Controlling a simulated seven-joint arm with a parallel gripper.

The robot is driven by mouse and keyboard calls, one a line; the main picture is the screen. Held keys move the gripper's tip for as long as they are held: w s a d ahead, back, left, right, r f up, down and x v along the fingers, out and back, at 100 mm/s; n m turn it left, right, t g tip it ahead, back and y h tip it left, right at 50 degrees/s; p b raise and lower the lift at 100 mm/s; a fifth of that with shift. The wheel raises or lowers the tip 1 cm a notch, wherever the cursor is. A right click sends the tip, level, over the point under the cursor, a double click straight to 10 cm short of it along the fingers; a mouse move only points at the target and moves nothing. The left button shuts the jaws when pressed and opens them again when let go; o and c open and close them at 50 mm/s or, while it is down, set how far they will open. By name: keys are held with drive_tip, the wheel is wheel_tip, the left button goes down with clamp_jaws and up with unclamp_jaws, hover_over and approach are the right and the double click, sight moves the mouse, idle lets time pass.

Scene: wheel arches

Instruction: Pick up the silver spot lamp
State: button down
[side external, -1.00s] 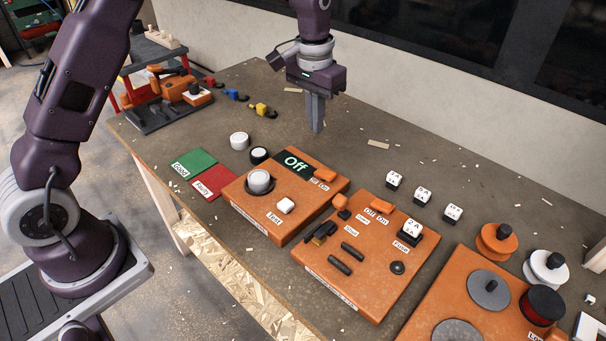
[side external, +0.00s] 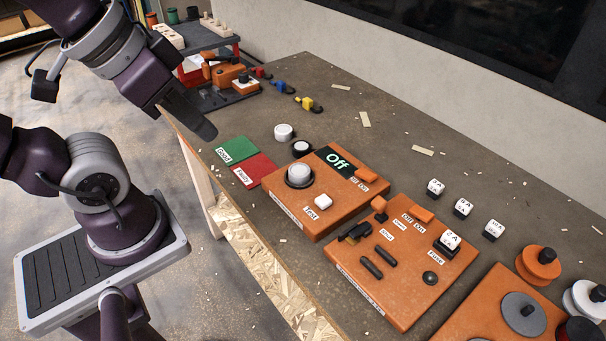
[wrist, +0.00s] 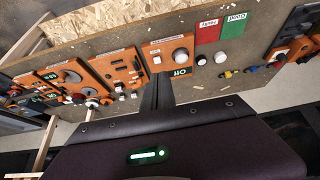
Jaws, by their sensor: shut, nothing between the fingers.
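A pale, silver-white round lamp (side external: 283,131) stands on the bare table behind the green and red mats; this looks like the silver spot lamp. It also shows in the wrist view (wrist: 221,57). A black-rimmed lamp (side external: 301,148) stands beside it, closer to the tester. A third, larger lamp (side external: 299,173) sits in a dark ring on the orange tester (side external: 325,205), whose display reads "Off". My gripper (side external: 207,131) is shut and empty, raised and tilted, left of the lamps in the side view. Its closed fingers show in the wrist view (wrist: 164,90).
The green Good mat (side external: 237,151) and red Faulty mat (side external: 255,171) lie near the table's front edge. The fuse tester (side external: 390,270) and several white fuses (side external: 463,208) are to the right. Coloured small parts (side external: 307,103) lie behind the lamps. Bare table surrounds the lamps' far side.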

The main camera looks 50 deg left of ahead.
idle(0.4)
drive_tip(key=c, duration=0.6)
unclamp_jaws()
drive_tip(key=shift+w, duration=0.15)
drive_tip(key=n+g, duration=0.5)
drive_tip(key=n, duration=0.7)
hover_over(299, 170)
drive_tip(key=d, duration=0.1)
wheel_tip(299, 170, down, 17)
drive_tip(key=shift+n, duration=0.4)
drive_tip(key=f, duration=0.6)
drive_tip(key=a+f, duration=0.1)
drive_tip(key=f, duration=0.2)
drive_tip(key=shift+a, duration=0.1)
